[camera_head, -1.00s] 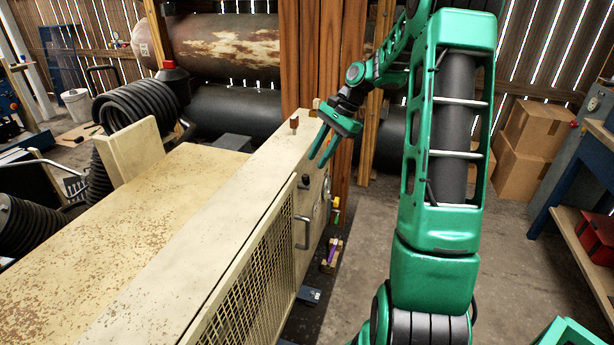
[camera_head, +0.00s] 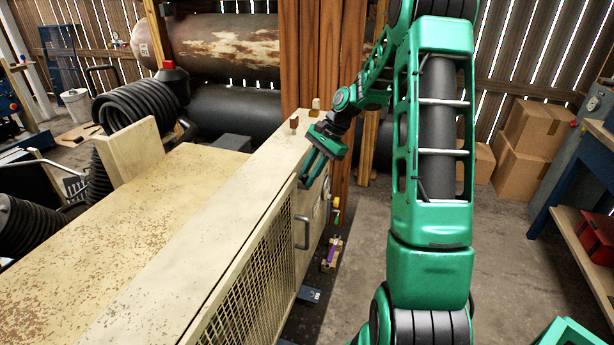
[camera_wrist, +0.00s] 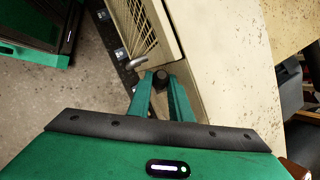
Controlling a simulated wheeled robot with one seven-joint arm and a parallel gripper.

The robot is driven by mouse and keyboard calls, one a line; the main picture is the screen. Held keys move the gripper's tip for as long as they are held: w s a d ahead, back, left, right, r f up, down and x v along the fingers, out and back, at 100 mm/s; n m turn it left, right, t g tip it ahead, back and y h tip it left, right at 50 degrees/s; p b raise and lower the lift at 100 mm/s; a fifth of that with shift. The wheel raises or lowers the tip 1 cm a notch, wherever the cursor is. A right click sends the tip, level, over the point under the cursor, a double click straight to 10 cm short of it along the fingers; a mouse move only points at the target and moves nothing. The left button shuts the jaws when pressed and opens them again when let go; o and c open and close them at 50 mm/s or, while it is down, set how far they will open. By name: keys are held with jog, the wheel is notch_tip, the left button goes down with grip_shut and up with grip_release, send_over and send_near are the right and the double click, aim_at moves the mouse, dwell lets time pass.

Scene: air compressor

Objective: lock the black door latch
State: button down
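The black door latch (camera_wrist: 161,77) is a small dark knob on the end of the cream compressor housing, beside the mesh door (camera_head: 255,300). In the wrist view it shows between the tips of my gripper's two green fingers (camera_wrist: 161,84). The fingers look open, one on each side of the latch; whether they touch it I cannot tell. In the head view my gripper (camera_head: 307,180) is at the housing's end face, pointing down, and its fingers mostly hide the latch.
A grey door handle (camera_head: 303,232) sticks out close to the latch; it also shows in the wrist view (camera_wrist: 138,63). A brown block (camera_head: 294,123) stands on the housing top (camera_head: 215,205). A wooden post stands behind. The concrete floor (camera_head: 350,290) to the right is open.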

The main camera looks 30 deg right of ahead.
jog(key=shift+s+a+t+h, duration=0.2)
jog(key=shift+a+t+h, duration=0.35)
jog(key=shift+t+h, duration=0.05)
jog(key=shift+s+a+f+n+t+h, duration=0.1)
jog(key=shift+s+f+n+t+h, duration=0.15)
jog(key=shift+h, duration=0.25)
jog(key=shift+w, duration=0.1)
jog(key=c, duration=1.9)
grip_release()
jog(key=v, duration=1)
jog(key=shift+r, duration=0.35)
